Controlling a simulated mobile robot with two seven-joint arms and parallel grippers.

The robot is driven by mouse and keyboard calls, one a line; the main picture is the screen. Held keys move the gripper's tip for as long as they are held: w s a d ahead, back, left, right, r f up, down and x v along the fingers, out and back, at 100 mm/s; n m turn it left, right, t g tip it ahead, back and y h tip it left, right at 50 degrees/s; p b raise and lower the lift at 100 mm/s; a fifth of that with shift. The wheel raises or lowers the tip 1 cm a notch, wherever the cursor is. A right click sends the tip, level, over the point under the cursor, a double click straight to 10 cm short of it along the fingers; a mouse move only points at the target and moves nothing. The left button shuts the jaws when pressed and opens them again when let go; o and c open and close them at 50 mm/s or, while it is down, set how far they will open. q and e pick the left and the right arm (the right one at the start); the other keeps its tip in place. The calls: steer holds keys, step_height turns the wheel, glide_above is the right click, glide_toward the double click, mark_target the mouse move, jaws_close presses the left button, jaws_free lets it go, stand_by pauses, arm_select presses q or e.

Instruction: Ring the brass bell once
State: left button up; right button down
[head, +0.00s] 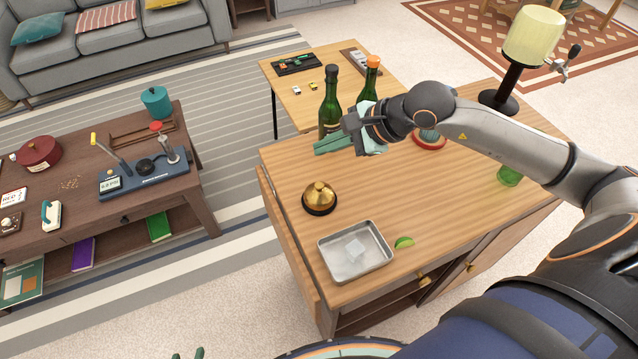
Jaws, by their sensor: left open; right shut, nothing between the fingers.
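The brass bell (320,194) is a gold dome with a small top button on a dark round base. It stands upright near the left edge of the wooden bar top (455,190). My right gripper (318,148) reaches in from the right, its teal fingers shut and empty. In the picture it is above the bell and clearly apart from it, in front of the dark green bottle. Only the fingertips of my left gripper (188,354) show at the bottom edge; they are open, apart from each other and far from the bell.
A metal tray (386,268) with a clear block and a lime wedge (404,242) lie in front of the bell. Two bottles, one dark-capped (330,100) and one orange-capped (372,75), stand behind my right gripper. A beer tap (533,40) stands far right.

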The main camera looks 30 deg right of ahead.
steer(key=b, duration=0.5)
glide_above(319, 185)
steer(key=d, duration=0.1)
steer(key=f, duration=0.7)
steer(key=shift+s+f, duration=0.15)
steer(key=shift+s, duration=0.2)
steer(key=shift+f, duration=0.45)
steer(key=shift+b, duration=0.35)
steer(key=shift+f+b, duration=0.4)
steer(key=shift+b, duration=0.2)
steer(key=shift+f+b, duration=0.45)
steer(key=shift+b, duration=0.1)
stand_by(0.7)
steer(key=shift+r, duration=0.2)
steer(key=shift+r+p, duration=0.3)
steer(key=shift+r, duration=0.35)
